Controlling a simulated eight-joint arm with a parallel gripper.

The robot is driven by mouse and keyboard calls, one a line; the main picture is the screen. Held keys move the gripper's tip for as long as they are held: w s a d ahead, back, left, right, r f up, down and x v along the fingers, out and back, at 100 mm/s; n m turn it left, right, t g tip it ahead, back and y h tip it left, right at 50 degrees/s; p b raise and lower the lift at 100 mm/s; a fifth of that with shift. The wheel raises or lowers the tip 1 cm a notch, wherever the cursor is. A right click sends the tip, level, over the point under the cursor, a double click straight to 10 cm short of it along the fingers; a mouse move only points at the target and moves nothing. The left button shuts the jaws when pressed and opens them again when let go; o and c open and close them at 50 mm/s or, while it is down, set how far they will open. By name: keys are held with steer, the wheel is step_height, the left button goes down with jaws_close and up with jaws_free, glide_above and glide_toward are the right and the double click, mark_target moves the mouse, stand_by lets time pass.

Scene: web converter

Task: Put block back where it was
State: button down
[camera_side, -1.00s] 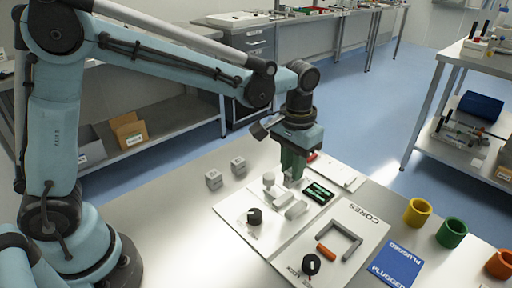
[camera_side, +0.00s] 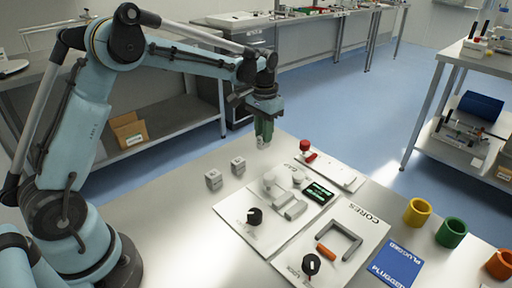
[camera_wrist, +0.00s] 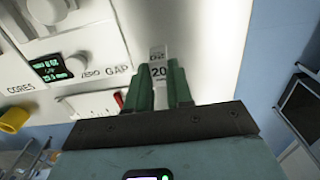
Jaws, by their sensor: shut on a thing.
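My gripper (camera_side: 264,138) hangs above the back edge of the metal table in the side view, its green fingers pointing down. In the wrist view my gripper (camera_wrist: 160,92) is shut on a small grey block (camera_wrist: 158,70) marked "20". The block is hard to make out in the side view. Two similar grey blocks, a nearer one (camera_side: 213,180) and a farther one (camera_side: 238,166), stand on the table left of the gauge panel. The white gap gauge (camera_side: 283,190) stands clear of my gripper, and its lit display (camera_side: 319,193) also shows in the wrist view (camera_wrist: 50,68).
A red knob (camera_side: 305,147) stands behind the gauge. The CORES panel (camera_side: 365,226) with a dark frame and an orange cylinder lies to the right. Yellow (camera_side: 417,212), green (camera_side: 451,233) and orange rings stand farther right. The table left of the grey blocks looks clear.

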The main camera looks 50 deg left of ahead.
steer(key=shift+w+a+f, duration=0.15)
steer(key=shift+a+f, duration=0.15)
steer(key=shift+f, duration=1.9)
steer(key=shift+f, duration=0.15)
steer(key=c, duration=1)
jaws_free()
